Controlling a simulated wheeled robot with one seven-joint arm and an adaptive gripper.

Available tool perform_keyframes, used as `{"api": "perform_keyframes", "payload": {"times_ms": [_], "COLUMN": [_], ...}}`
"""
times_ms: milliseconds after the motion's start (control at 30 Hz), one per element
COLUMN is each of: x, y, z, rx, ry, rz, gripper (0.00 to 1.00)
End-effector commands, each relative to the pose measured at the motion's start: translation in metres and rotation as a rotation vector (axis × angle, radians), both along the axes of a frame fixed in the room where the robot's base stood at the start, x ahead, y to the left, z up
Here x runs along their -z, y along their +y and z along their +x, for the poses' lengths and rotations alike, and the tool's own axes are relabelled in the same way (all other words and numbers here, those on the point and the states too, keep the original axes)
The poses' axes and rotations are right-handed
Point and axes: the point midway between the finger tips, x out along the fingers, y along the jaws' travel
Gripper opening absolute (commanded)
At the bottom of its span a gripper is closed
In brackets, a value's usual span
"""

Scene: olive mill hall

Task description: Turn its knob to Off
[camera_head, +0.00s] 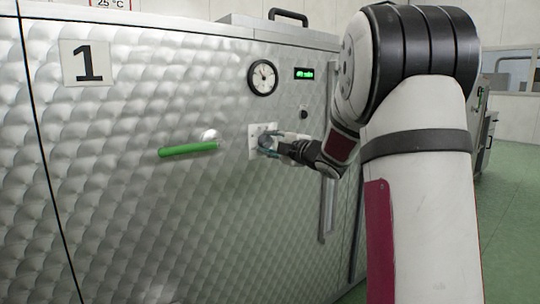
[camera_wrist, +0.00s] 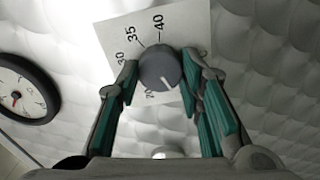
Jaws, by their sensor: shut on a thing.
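The knob (camera_wrist: 160,67) is a round dark grey dial on a white scale plate (camera_wrist: 190,22) on the machine's front. The numbers 30, 35 and 40 show on the plate; part of another number shows lower left, and no Off mark is readable. The knob's white line points down and slightly right in the wrist view, away from 35 and 40. My gripper (camera_wrist: 159,72) is shut on the knob, a teal-padded finger on each side. In the head view my gripper (camera_head: 279,145) covers most of the knob, and the plate (camera_head: 254,131) shows around it.
The quilted steel machine (camera_head: 120,180) carries a number 1 sign (camera_head: 87,62), a round gauge (camera_head: 262,77), a green-lit display (camera_head: 304,74), a small black knob (camera_head: 304,114) and a green handle (camera_head: 188,148) left of the plate. Green floor (camera_head: 510,200) lies to the right.

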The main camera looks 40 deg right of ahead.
Motion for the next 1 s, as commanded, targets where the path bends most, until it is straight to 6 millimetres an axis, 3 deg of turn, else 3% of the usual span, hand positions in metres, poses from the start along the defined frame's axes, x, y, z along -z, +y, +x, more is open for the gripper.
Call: {"api": "perform_keyframes", "payload": {"times_ms": [333, 867, 900, 967, 1000], "x": [0.0028, 0.0018, 0.0018, 0.0017, 0.0016], "y": [0.0000, 0.0003, 0.0003, 0.0002, 0.0003], "z": [-0.0002, 0.0001, 0.0001, 0.0001, 0.0001], "rx": [0.000, -0.001, -0.002, -0.001, 0.000], "ry": [-0.001, -0.001, -0.002, -0.001, -0.002], "rz": [-0.133, -0.155, -0.155, -0.155, -0.155], "gripper": [0.06, 0.06, 0.41, 0.54, 0.54]}}
